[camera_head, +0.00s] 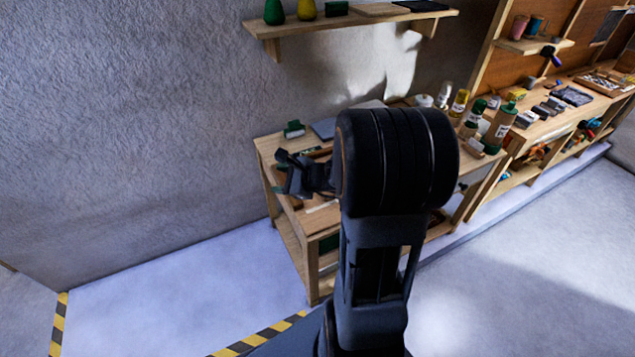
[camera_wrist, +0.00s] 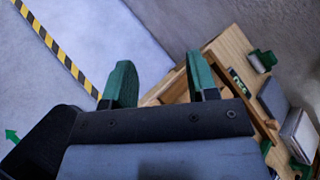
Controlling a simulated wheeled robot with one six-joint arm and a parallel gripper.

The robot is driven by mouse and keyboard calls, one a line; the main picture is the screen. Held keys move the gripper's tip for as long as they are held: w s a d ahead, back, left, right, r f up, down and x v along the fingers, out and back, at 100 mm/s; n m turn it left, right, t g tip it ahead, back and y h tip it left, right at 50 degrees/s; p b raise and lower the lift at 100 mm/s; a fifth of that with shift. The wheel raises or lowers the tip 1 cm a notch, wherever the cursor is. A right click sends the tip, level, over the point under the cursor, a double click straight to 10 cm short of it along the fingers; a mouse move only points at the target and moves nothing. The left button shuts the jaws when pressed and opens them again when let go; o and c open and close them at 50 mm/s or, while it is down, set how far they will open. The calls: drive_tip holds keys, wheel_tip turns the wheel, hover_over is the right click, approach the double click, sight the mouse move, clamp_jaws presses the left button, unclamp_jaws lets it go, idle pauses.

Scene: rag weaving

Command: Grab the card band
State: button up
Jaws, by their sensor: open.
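My gripper (camera_wrist: 160,82) shows in the wrist view with its two green-padded fingers apart and nothing between them. In the head view my gripper (camera_head: 285,172) is over the left end of the wooden workbench (camera_head: 268,148), partly hidden by my arm. I cannot tell for certain which thing is the card band. A wooden tray (camera_wrist: 262,128) with a small green item (camera_wrist: 238,80) in it lies on the bench, to the right of my right finger in the wrist view. My arm hides much of the bench in the head view.
A green object (camera_head: 294,129) and a grey flat piece (camera_head: 323,128) lie at the back of the bench. Bottles (camera_head: 500,125) stand to the right. A wall shelf (camera_head: 350,22) hangs above. Floor to the left is clear, with a striped tape line (camera_head: 58,325).

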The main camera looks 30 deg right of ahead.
drive_tip(key=d+f+m+t+h+b, duration=0.1)
drive_tip(key=d+f+m+h, duration=0.35)
drive_tip(key=d+m, duration=0.3)
drive_tip(key=d+f+m+t+h+b, duration=0.1)
drive_tip(key=d+f+m+h, duration=0.4)
drive_tip(key=d, duration=0.4)
drive_tip(key=shift+m+y, duration=0.45)
drive_tip(key=shift+m, duration=0.4)
drive_tip(key=x, duration=0.2)
drive_tip(key=f+p+x, duration=0.1)
drive_tip(key=x, duration=0.5)
drive_tip(key=shift+s+d+f, duration=0.15)
drive_tip(key=shift+s+d, duration=0.05)
drive_tip(key=shift+s, duration=0.1)
drive_tip(key=shift+p+x, duration=1)
drive_tip(key=shift+x, duration=1.9)
drive_tip(key=shift+d, duration=0.1)
clamp_jaws()
